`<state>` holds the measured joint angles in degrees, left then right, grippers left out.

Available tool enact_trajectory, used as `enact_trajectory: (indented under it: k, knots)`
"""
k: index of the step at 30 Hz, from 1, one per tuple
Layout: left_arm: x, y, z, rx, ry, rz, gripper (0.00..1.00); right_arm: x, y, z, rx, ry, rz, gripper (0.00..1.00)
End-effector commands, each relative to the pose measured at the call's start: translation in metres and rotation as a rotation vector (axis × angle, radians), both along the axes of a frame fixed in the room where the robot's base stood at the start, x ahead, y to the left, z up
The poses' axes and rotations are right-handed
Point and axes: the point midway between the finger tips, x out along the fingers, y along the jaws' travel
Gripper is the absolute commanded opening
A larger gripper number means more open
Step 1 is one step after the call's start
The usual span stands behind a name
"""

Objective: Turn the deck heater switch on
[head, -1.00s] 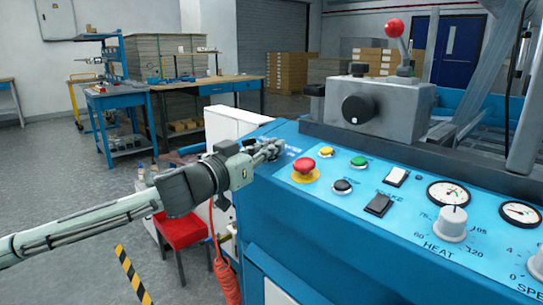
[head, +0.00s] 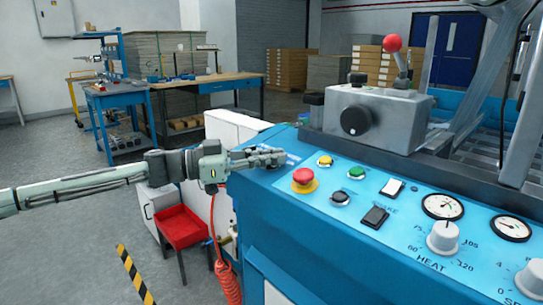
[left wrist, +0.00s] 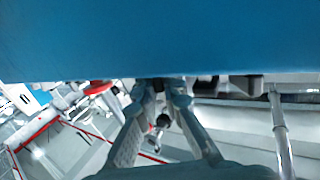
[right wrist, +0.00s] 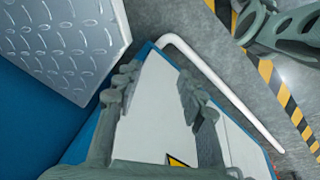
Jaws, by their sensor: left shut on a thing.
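The blue control panel (head: 290,215) carries a white rocker switch (head: 392,187) and a black rocker switch (head: 375,216). Their labels are too small to read, so I cannot tell which is the deck heater switch or how it is set. My left gripper (head: 282,158) is over the panel's far left edge, left of the yellow button and apart from both rockers. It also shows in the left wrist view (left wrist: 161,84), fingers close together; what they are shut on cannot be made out. My right gripper (right wrist: 159,80) is open and empty, fingers apart before a white surface.
The panel holds a red emergency stop (head: 303,180), a yellow button (head: 325,161), a green button (head: 356,173), a black button (head: 340,198), gauges (head: 442,206) and a heat knob (head: 443,236). A red-ball lever (head: 392,43) stands behind.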

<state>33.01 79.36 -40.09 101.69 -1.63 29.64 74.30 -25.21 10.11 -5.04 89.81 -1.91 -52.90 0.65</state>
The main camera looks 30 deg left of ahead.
Motion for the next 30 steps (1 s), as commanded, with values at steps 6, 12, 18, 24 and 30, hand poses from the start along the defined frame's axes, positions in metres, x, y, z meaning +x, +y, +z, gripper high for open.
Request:
enact_trajectory:
  k: [6, 12, 18, 24, 30]
  knots:
    - [-0.0001, -0.0001, -0.0039, 0.008, 0.003, -0.026, 0.00, 0.0004, 0.0002, 0.0002, 0.000, -0.001, 0.000, 0.40]
    - [-0.0003, -0.0005, -0.0051, 0.010, 0.005, -0.030, 0.00, 0.0005, 0.0003, 0.0002, 0.000, 0.000, 0.000, 0.40]
    - [-0.0005, -0.0006, -0.0054, 0.010, 0.005, -0.030, 0.09, 0.0006, 0.0003, 0.0003, 0.001, 0.000, -0.001, 0.40]
    - [-0.0007, -0.0009, -0.0057, 0.009, 0.005, -0.031, 0.29, 0.0007, 0.0004, 0.0003, 0.001, -0.001, -0.001, 0.40]
    - [-0.0004, -0.0007, -0.0034, 0.008, 0.002, -0.030, 0.29, 0.0007, 0.0003, 0.0006, 0.001, -0.001, -0.001, 0.40]
